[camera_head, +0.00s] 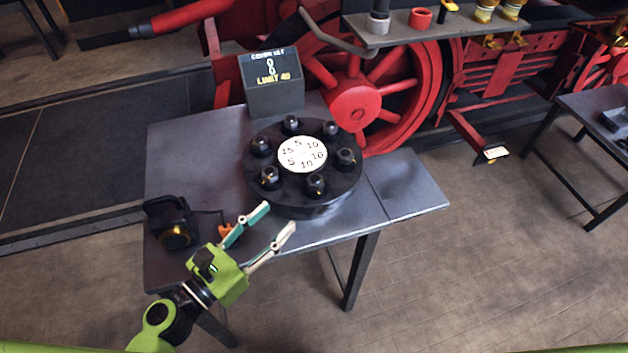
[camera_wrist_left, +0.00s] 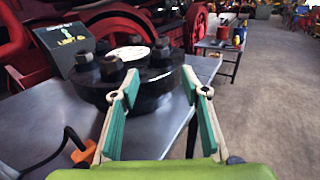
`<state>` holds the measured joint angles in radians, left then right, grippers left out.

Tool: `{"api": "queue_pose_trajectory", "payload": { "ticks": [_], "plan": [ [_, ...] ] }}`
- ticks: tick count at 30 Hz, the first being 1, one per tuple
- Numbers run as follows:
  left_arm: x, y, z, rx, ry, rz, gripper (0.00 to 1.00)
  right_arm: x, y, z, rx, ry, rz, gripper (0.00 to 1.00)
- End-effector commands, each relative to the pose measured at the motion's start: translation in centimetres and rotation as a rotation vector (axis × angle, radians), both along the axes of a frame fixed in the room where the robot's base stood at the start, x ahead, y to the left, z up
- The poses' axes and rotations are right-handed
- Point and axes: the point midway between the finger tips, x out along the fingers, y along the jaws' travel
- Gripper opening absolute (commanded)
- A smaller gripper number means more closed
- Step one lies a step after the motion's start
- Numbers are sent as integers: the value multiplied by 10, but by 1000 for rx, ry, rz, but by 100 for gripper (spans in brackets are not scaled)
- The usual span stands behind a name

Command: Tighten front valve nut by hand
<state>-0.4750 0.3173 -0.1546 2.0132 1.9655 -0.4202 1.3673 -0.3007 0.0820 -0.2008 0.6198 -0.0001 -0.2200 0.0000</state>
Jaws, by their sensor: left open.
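A round black valve cover (camera_head: 300,200) with a numbered white disc (camera_head: 302,154) in its middle sits on the grey table. Several dark nuts ring the disc; the front nut (camera_head: 316,184) is on the near side, with others such as the front-left nut (camera_head: 269,177). My left gripper (camera_head: 281,219) is open and empty, just in front of the cover's near left side and apart from the nuts. In the left wrist view, its two fingers (camera_wrist_left: 162,92) stand apart, with the cover (camera_wrist_left: 150,85) beyond them. My right gripper is in neither view.
A dark device with a yellow-ringed face (camera_head: 172,222) stands on the table's left end, with an orange part (camera_head: 226,230) beside it. A display box (camera_head: 272,82) stands behind the cover. Red wheels (camera_head: 352,115) are behind the table (camera_head: 190,150). The table's right end is clear.

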Motion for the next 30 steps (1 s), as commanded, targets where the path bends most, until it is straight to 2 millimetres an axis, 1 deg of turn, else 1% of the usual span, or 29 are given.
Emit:
{"api": "queue_pose_trajectory", "payload": {
  "ticks": [5,12,18,24,30],
  "plan": [
    [17,-13,5,-3,-4,0,42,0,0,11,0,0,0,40],
    [55,-45,6,-2,-4,-1,42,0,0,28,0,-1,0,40],
    [85,-70,5,0,-5,-2,42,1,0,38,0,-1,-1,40],
    [101,-84,2,1,-3,-2,42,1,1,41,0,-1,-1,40],
    [105,-87,1,2,-4,-3,42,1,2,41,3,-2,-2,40]
  ]
}}
